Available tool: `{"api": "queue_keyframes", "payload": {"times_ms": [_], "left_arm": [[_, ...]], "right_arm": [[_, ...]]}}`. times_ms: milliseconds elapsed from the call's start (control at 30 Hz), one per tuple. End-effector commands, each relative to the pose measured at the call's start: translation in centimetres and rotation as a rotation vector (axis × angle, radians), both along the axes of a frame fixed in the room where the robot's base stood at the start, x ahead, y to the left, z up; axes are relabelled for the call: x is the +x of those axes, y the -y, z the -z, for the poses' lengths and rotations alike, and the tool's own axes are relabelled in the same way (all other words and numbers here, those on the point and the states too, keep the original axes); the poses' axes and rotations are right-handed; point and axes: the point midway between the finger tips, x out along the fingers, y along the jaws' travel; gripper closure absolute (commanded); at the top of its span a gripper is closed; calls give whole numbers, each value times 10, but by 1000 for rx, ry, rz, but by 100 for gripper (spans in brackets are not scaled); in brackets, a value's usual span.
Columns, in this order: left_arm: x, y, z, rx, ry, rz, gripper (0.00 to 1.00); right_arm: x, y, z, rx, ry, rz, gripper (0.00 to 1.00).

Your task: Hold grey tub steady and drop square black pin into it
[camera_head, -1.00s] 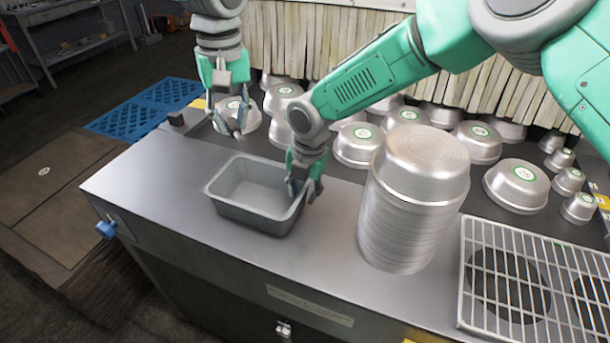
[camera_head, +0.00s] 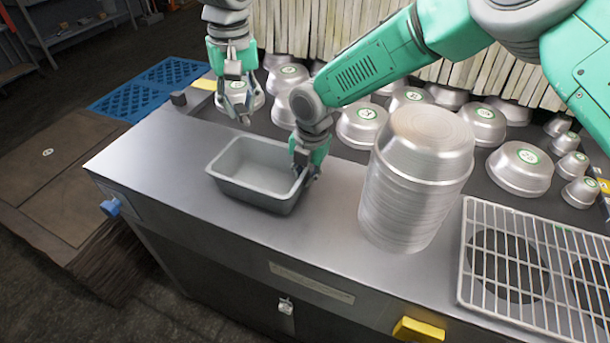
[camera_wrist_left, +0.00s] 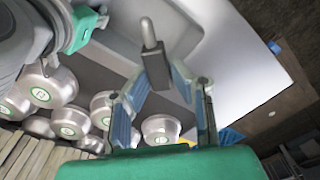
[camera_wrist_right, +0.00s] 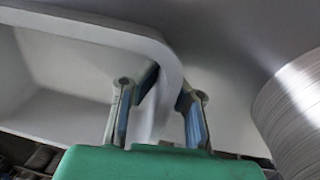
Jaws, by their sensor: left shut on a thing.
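The grey tub (camera_head: 222,179) stands upright on the metal counter, and its inside looks empty. My left gripper (camera_head: 243,117) is behind the tub's far rim, in the air. In the left wrist view it is shut on the square black pin (camera_wrist_left: 157,70), a dark block with a thin lighter rod. The pin is too small to make out clearly in the head view. My right gripper (camera_head: 306,172) is at the tub's right end. In the right wrist view its fingers sit on either side of the tub's wall (camera_wrist_right: 168,75) and press close to it.
A tall stack of metal pans (camera_head: 415,185) stands right of the tub, near my right arm. A wire grate (camera_head: 530,260) lies at the far right. Several upturned pans (camera_head: 362,125) fill the back. The counter in front of the tub (camera_head: 170,170) is clear.

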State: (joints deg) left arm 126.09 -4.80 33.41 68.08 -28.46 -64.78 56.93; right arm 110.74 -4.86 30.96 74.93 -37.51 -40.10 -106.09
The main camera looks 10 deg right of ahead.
Motion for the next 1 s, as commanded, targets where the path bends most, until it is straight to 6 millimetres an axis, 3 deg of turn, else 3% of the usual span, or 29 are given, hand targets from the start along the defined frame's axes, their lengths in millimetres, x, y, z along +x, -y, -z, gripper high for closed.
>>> {"api": "queue_keyframes", "payload": {"times_ms": [133,600,1000], "left_arm": [[12,3,21,0,0,0,100],[13,3,70,0,0,0,100],[12,3,80,1,2,1,100]], "right_arm": [[0,0,0,1,0,0,100],[0,0,0,0,0,0,100],[-1,0,0,1,0,0,100]]}}
